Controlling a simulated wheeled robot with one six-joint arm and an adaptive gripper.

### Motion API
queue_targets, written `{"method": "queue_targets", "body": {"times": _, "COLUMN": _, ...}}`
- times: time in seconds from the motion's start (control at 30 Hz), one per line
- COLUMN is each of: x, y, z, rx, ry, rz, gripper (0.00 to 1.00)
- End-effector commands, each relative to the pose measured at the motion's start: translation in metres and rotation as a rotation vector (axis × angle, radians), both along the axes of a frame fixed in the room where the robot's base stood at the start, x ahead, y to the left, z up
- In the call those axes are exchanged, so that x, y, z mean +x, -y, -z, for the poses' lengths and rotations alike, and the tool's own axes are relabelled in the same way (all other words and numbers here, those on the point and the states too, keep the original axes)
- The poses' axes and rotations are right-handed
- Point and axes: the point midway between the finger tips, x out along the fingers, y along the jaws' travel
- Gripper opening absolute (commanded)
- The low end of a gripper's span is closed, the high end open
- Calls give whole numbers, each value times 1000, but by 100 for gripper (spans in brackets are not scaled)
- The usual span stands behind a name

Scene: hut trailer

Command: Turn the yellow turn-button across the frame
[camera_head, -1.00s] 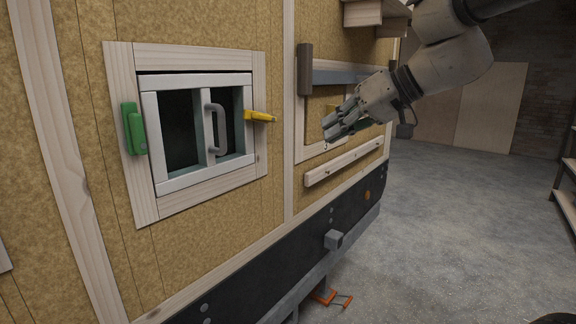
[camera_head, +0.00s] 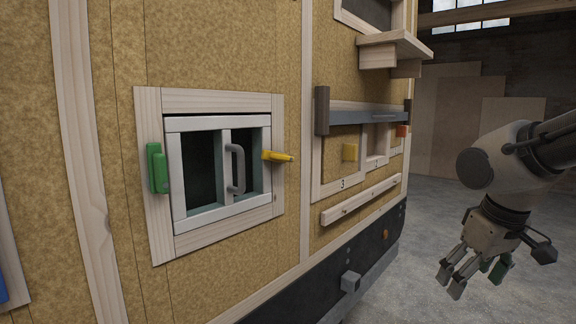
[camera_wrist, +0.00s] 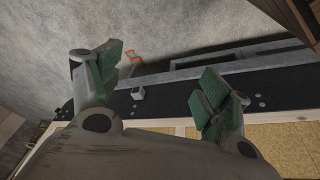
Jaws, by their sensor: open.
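The yellow turn-button (camera_head: 278,156) sits on the right side of the window's wooden frame (camera_head: 277,190) in the head view. A green turn-button (camera_head: 157,168) stands upright on the left side of the frame. The white sash (camera_head: 190,218) with a grey handle (camera_head: 236,168) sits within the frame. My gripper (camera_head: 470,282) is open and empty, pointing down, low at the right and well apart from the window. In the wrist view, my gripper's green-padded fingers (camera_wrist: 160,85) are spread wide.
A grey block (camera_head: 350,282) juts from the trailer's dark lower edge. The concrete floor at right is clear.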

Motion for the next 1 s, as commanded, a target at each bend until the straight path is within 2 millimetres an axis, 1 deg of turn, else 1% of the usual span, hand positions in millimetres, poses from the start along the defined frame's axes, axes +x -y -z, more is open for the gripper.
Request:
{"method": "queue_targets", "body": {"times": 0.03, "x": 24, "y": -17, "z": 5, "rx": -3, "ry": 43, "rz": -47, "gripper": 80}}
{"method": "queue_targets", "body": {"times": 0.07, "x": 39, "y": -26, "z": 5, "rx": -1, "ry": 80, "rz": -70, "gripper": 80}}
{"method": "queue_targets", "body": {"times": 0.1, "x": 58, "y": -41, "z": 6, "rx": 10, "ry": 131, "rz": -99, "gripper": 80}}
{"method": "queue_targets", "body": {"times": 0.17, "x": 85, "y": -66, "z": 4, "rx": 39, "ry": 216, "rz": -144, "gripper": 80}}
{"method": "queue_targets", "body": {"times": 0.2, "x": 103, "y": -86, "z": 1, "rx": 69, "ry": 277, "rz": -174, "gripper": 80}}
{"method": "queue_targets", "body": {"times": 0.23, "x": 117, "y": -102, "z": -2, "rx": 98, "ry": 325, "rz": -197, "gripper": 80}}
{"method": "queue_targets", "body": {"times": 0.27, "x": 129, "y": -119, "z": -6, "rx": 132, "ry": 374, "rz": -221, "gripper": 80}}
{"method": "queue_targets", "body": {"times": 0.3, "x": 143, "y": -144, "z": -14, "rx": 189, "ry": 443, "rz": -253, "gripper": 80}}
{"method": "queue_targets", "body": {"times": 0.37, "x": 161, "y": -182, "z": -30, "rx": 291, "ry": 545, "rz": -300, "gripper": 80}}
{"method": "queue_targets", "body": {"times": 0.4, "x": 169, "y": -205, "z": -44, "rx": 369, "ry": 609, "rz": -326, "gripper": 80}}
{"method": "queue_targets", "body": {"times": 0.47, "x": 175, "y": -233, "z": -69, "rx": 490, "ry": 697, "rz": -356, "gripper": 80}}
{"method": "queue_targets", "body": {"times": 0.5, "x": 177, "y": -247, "z": -87, "rx": 569, "ry": 749, "rz": -372, "gripper": 80}}
{"method": "queue_targets", "body": {"times": 0.53, "x": 176, "y": -256, "z": -102, "rx": 626, "ry": 786, "rz": -384, "gripper": 80}}
{"method": "queue_targets", "body": {"times": 0.6, "x": 171, "y": -272, "z": -132, "rx": 747, "ry": 852, "rz": -408, "gripper": 80}}
{"method": "queue_targets", "body": {"times": 0.7, "x": 164, "y": -284, "z": -161, "rx": 874, "ry": 902, "rz": -423, "gripper": 80}}
{"method": "queue_targets", "body": {"times": 0.8, "x": 161, "y": -289, "z": -174, "rx": 943, "ry": 920, "rz": -420, "gripper": 80}}
{"method": "queue_targets", "body": {"times": 0.87, "x": 163, "y": -292, "z": -176, "rx": 959, "ry": 916, "rz": -411, "gripper": 80}}
{"method": "queue_targets", "body": {"times": 1.0, "x": 175, "y": -309, "z": -175, "rx": 958, "ry": 912, "rz": -409, "gripper": 80}}
